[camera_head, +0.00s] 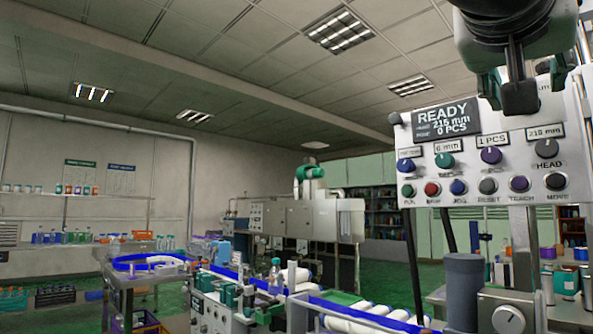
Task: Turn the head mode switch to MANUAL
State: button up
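A white control panel (413,132) stands at the right of the head view. Its dark screen (446,119) reads READY, 215 mm, 0 PCS. Below the screen is a row of knobs: blue (405,165), green (445,160), purple (491,155) and dark grey (547,148), the last marked HEAD. The plate above the blue knob is too small to read, so I cannot tell for sure which knob is the mode switch. My gripper (520,92) hangs at the top right, above and in front of the panel, hiding part of its top edge. No knob is in its grasp.
A row of push buttons (457,187) runs along the panel's bottom. Below stand a grey cylinder (464,285) and a larger dial (508,319). A conveyor with a blue belt (315,301) and white rollers lies at lower centre.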

jog(key=shift+m+h, duration=0.4)
jog(key=shift+h, duration=0.1)
jog(key=x, duration=0.3)
jog(key=r+b+x, duration=0.1)
jog(key=x, duration=0.3)
jog(key=r+b+x, duration=0.1)
jog(key=x, duration=0.3)
jog(key=shift+w, duration=0.3)
grip_shut()
